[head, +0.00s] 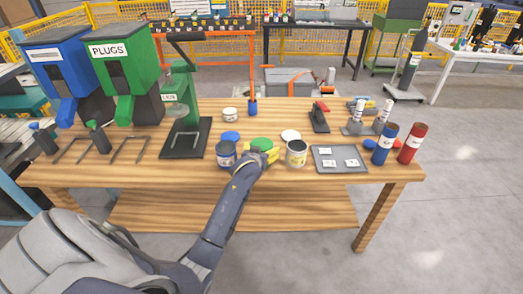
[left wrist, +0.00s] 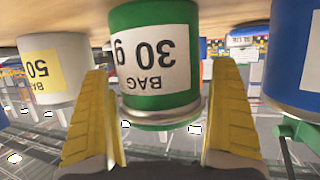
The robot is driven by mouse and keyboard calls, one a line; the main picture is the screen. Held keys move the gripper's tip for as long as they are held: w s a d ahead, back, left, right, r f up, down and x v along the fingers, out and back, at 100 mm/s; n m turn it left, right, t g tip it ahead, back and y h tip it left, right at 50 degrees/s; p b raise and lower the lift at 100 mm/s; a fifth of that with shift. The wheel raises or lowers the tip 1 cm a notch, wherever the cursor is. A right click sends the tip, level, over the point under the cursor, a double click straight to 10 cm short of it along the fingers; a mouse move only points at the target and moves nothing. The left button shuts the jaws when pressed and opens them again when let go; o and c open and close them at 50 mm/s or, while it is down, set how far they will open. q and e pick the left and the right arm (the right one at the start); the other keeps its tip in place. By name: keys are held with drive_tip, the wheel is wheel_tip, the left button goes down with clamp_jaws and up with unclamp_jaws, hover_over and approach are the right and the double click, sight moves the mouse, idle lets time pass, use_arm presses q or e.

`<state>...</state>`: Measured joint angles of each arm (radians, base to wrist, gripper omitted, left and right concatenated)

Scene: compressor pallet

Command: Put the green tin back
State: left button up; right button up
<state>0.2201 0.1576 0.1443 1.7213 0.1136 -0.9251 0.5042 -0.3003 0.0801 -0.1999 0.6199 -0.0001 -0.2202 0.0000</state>
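The green tin (left wrist: 155,55), labelled "BAG 30 g", stands on the table between the two yellow fingers of my left gripper (left wrist: 162,68). That view is upside down. The fingers are apart, one on each side of the tin, and a gap shows beside the right finger. In the head view my left gripper (head: 262,155) covers most of the tin's place. A green round top (head: 262,144) shows just behind the fingers; I cannot tell whether it is the tin or a lid. My right gripper is not in view.
A blue tin (head: 226,154) stands close on the left and a white tin with a yellow label (head: 296,154) close on the right. A blue lid (head: 230,136) and a white lid (head: 291,135) lie behind. A grey tray (head: 325,163) lies further right on the wooden table (head: 110,178).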

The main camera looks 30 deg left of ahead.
use_arm(q)
drive_tip(key=shift+o, duration=0.2)
